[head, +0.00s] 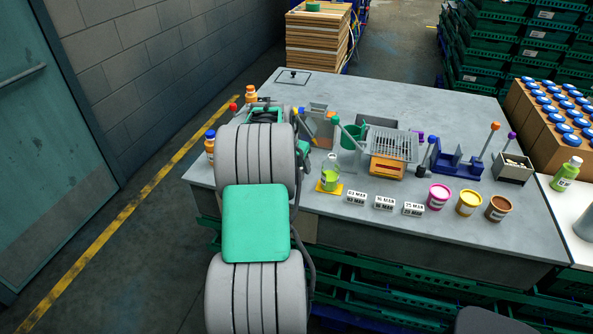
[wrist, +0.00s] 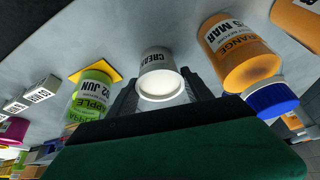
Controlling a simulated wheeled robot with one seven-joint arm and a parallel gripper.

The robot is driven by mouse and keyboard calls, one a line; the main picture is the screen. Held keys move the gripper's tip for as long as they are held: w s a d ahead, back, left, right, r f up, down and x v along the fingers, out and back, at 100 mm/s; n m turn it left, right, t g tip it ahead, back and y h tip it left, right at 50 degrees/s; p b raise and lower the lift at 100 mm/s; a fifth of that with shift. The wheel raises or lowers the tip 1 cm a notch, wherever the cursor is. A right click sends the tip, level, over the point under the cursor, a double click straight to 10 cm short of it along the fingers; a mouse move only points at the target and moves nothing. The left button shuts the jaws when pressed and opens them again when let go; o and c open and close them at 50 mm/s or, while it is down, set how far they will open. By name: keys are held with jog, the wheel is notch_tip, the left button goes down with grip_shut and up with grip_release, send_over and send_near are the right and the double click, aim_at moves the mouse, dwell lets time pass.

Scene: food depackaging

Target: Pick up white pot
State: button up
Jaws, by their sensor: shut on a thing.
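The white pot (wrist: 157,62) is in the middle of the wrist view, with a grey label reading CREAM and its round white end towards the camera. My gripper (wrist: 161,92) has one dark finger on each side of the pot and is shut on it. I cannot tell whether the pot touches the grey table (wrist: 50,55) or is clear of it. In the head view my own arm hides the pot and the gripper.
An orange bottle with a blue cap (wrist: 238,55) stands close right of the pot. A green bottle (wrist: 92,92) on a yellow pad is to the left. In the head view, pink (head: 438,197), yellow (head: 468,203) and brown (head: 499,208) pots line the table's front right.

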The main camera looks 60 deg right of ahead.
aim_at(296, 164)
jog(key=shift+r, duration=0.5)
notch_tip(296, 164, up, 3)
jog(key=shift+a+f+b, duration=0.15)
jog(key=shift+b, duration=0.3)
jog(key=s+a+r+b, duration=0.3)
jog(key=s+a+r, duration=0.3)
jog(key=a+r, duration=0.5)
jog(key=s+d+r+p, duration=0.3)
jog(key=d+r+p, duration=0.75)
jog(key=p, duration=0.25)
jog(key=s+d+r, duration=0.1)
jog(key=d, duration=0.6)
jog(key=s+d+r, duration=0.1)
jog(key=s+d, duration=0.1)
jog(key=d, duration=0.6)
jog(key=shift+s+d, duration=0.25)
jog(key=shift+s, duration=0.05)
jog(key=shift+f, duration=0.1)
